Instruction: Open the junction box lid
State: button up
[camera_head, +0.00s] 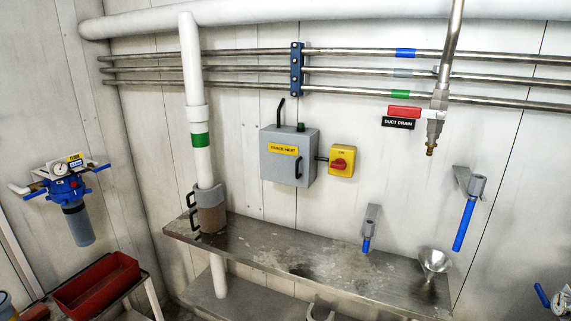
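The junction box is a grey box (287,170) on the white wall, above the steel shelf. It has a yellow "TRACE HEAT" label (283,149) on its upper front and a black bar handle (298,169) at the right of its front. The lid looks closed, flush with the box. A small dark green knob (301,127) stands on top, and a black conduit (281,111) rises behind it. My gripper is not seen in this view.
A yellow switch box with a red knob (340,162) sits close on the right. The steel shelf (330,259) runs below, with a white pipe (191,80) at left and a funnel (434,263) at right. Blue-handled brackets (466,222) hang on the right wall. A red tray (97,286) stands lower left.

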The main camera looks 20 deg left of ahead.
aim_at(284, 158)
jog(key=i+j, duration=0.1)
jog(key=j, duration=0.35)
jog(key=i+j, duration=0.5)
jog(key=i, duration=0.05)
